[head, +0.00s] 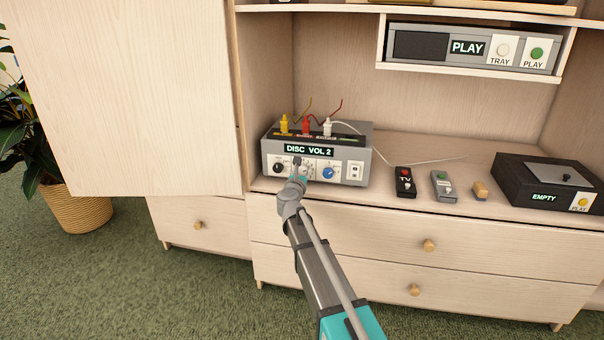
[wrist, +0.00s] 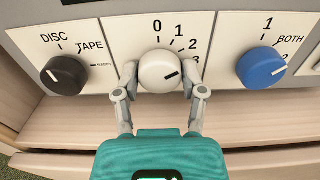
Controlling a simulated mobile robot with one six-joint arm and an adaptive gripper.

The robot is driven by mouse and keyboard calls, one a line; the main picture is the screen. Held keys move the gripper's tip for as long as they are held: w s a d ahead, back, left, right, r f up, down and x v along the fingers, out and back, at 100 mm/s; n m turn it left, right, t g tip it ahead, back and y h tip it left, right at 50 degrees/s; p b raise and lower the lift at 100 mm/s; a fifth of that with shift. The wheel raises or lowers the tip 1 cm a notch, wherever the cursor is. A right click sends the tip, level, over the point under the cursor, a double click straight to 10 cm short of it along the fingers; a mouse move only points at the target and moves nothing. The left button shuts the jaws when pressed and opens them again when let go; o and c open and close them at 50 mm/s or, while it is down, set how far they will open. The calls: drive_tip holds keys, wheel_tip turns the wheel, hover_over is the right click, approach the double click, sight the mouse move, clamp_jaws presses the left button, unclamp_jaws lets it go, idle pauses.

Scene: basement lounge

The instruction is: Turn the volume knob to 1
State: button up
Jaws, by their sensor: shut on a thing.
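The amplifier (head: 350,146) stands on the cabinet shelf, its display (head: 309,150) reading "DISC VOL 2". In the wrist view, the white volume knob (wrist: 159,75) is in the middle of the front panel, with marks 0, 1, 2 and 3 around its upper right. In the head view, my gripper hides most of the knob.
A black source knob (wrist: 64,75) is left of the volume knob and a blue knob (wrist: 262,68) right of it. Plugs and cables top the amplifier. A TV remote (head: 405,182), a grey remote (head: 444,186) and a black player (head: 545,183) stand to the right.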

drive_tip(key=c, duration=0.3)
drive_tip(key=shift+n, duration=3)
drive_tip(key=o, duration=1.1)
drive_tip(key=shift+s, duration=0.1)
